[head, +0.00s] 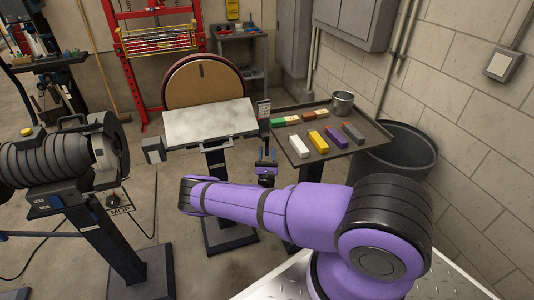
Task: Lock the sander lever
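The disc sander stands at the centre of the head view, with a round brown disc (203,82) behind a pale tilted table (210,122) on a dark pedestal. I cannot make out its lever clearly. A small tag or plate (264,108) shows at the table's right edge, and a grey box (153,150) at its left. My gripper (266,154) seems to be the small dark and purple end just below the table's right corner, partly hidden behind my purple arm. Its fingers are too small to tell open from shut, and I cannot tell whether it touches anything.
Right of the sander, a dark tray table (355,140) holds several coloured blocks and a metal cup (342,102). A grey ribbed machine (60,158) is at the left. A red press frame (118,60) stands behind.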

